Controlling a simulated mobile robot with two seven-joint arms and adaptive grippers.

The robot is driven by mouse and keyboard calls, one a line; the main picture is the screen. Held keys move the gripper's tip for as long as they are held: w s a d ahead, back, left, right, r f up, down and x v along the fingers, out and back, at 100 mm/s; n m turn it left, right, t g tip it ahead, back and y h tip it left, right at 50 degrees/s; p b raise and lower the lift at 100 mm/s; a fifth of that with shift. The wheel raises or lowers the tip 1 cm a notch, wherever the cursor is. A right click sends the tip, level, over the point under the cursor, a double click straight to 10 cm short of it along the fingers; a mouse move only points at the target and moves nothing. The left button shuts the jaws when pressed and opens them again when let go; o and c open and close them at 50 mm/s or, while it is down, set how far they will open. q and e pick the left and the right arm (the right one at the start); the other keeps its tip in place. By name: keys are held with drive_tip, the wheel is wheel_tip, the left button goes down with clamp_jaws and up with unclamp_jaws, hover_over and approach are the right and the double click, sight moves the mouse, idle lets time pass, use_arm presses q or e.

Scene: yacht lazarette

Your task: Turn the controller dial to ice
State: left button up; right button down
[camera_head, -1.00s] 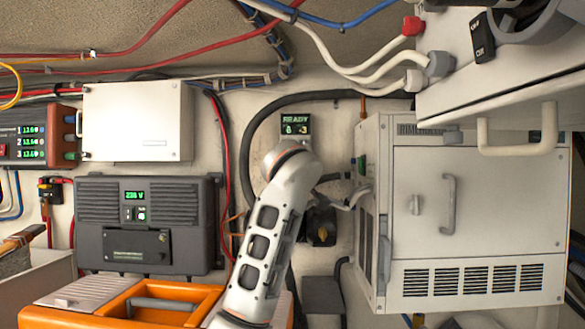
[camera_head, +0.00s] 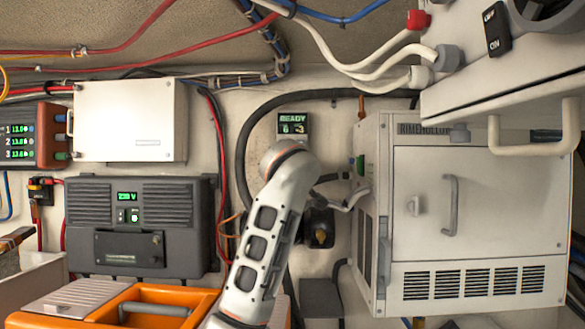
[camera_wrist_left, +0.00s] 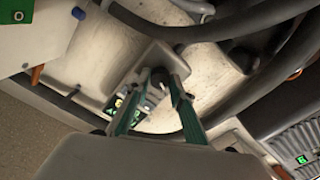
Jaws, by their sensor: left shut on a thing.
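The controller's small green display (camera_head: 293,124) reads READY on the back wall in the head view. My left arm's white wrist covers the wall just below it and hides the dial and gripper there. In the left wrist view, the green-edged fingers of my left gripper (camera_wrist_left: 162,82) close around a dark round dial (camera_wrist_left: 157,76) on a pale housing. The lit display (camera_wrist_left: 122,106) is beside them, partly behind one finger. The dial's pointer and labels cannot be read. My right gripper is not in view.
A large white ventilated cabinet (camera_head: 475,225) stands right of my arm, with a black hose (camera_head: 246,145) looping past the controller. A dark grey unit (camera_head: 140,225) and an orange case (camera_head: 190,308) are at the left. A white panel with a handle overhangs the upper right.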

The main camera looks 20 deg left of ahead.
use_arm(q)
drive_tip(key=shift+a+r+m, duration=0.1)
drive_tip(key=shift+m, duration=8.7)
drive_tip(key=o, duration=1.1)
